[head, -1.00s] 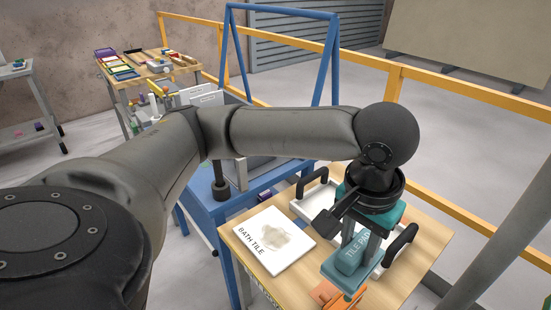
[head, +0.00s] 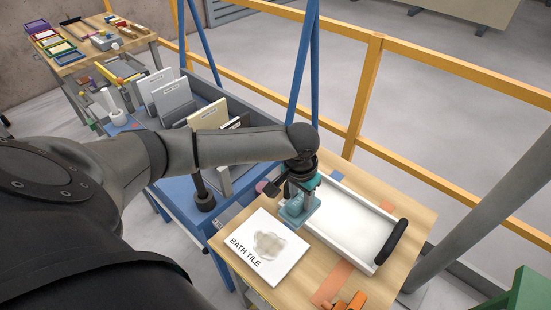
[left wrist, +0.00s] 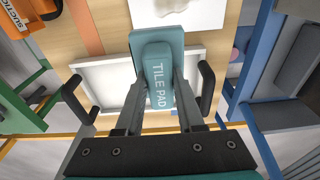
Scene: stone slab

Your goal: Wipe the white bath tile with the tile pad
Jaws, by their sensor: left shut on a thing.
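The white bath tile (head: 290,268) lies flat on the wooden table, with a beige smear on its face. In the left wrist view, part of the tile (left wrist: 205,18) shows at the top edge. My left gripper (head: 300,192) is shut on the teal tile pad (head: 292,213), beside the tile's far right edge and over the near left side of the white tray (head: 385,211). In the left wrist view, the fingers flank the labelled grip of the tile pad (left wrist: 157,75). I cannot tell its exact height. My right gripper is not in view.
The tray has black handles, one (head: 390,243) at its right end. An orange tool (head: 350,301) sits at the table's front edge. A blue cart (head: 208,222) with upright panels stands left behind my arm. A yellow railing (head: 365,95) runs behind the table.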

